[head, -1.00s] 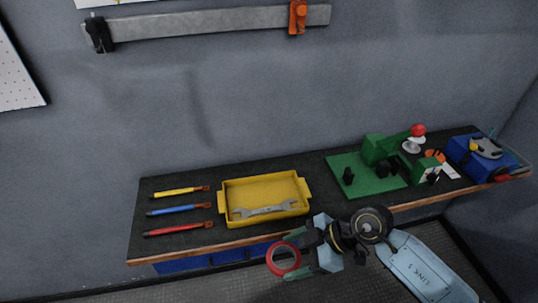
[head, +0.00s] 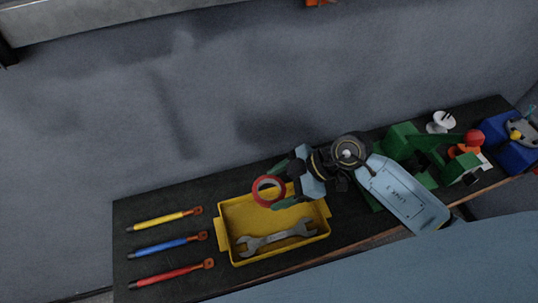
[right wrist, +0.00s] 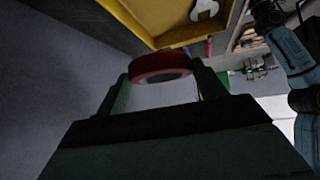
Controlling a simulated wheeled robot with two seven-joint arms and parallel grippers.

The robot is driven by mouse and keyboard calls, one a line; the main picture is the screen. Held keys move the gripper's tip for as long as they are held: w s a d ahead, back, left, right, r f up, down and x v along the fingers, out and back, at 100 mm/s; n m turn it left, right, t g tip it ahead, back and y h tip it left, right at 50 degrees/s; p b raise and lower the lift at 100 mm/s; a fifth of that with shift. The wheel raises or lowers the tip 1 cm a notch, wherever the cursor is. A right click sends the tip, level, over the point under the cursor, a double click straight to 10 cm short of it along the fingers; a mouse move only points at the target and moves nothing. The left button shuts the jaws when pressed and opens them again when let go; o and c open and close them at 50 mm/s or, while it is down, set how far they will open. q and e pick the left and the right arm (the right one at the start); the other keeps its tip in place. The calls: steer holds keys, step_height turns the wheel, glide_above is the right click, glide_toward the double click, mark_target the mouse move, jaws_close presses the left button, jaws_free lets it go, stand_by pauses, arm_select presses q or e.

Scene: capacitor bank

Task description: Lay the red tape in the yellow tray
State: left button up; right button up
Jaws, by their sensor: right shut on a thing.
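The red tape (head: 257,194) is a ring held in my right gripper (head: 277,187), which is shut on it. In the head view they appear over the back left part of the yellow tray (head: 221,238). In the right wrist view the tape (right wrist: 158,62) sits between the two fingertips of my gripper (right wrist: 162,78). The tray (right wrist: 135,18) shows beyond it there, and the tape looks apart from the tray. My left gripper is not in view.
A grey wrench (head: 275,238) lies in the front of the tray. Yellow (head: 160,221), blue (head: 165,246) and red (head: 165,276) handled tools lie left of it. A green fixture (head: 400,137) and a blue box (head: 508,145) stand at the right, the fixture partly hidden by my arm.

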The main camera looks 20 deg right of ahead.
steer(key=shift+w, duration=0.1)
steer(key=shift+s+f, duration=0.25)
steer(key=shift+f, duration=0.3)
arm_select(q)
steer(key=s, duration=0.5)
arm_select(e)
steer(key=shift+f, duration=0.3)
step_height(320, 180, down, 3)
steer(key=b, duration=0.3)
steer(key=shift+f, duration=0.2)
steer(key=shift+w+f+b, duration=0.1)
steer(key=shift+f+b, duration=0.35)
steer(key=shift+b, duration=0.5)
steer(key=shift+f, duration=0.2)
step_height(320, 180, down, 2)
steer(key=shift+b, duration=0.45)
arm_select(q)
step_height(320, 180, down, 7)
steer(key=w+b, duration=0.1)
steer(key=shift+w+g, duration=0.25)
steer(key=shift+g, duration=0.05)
arm_select(e)
steer(key=shift+f, duration=1.4)
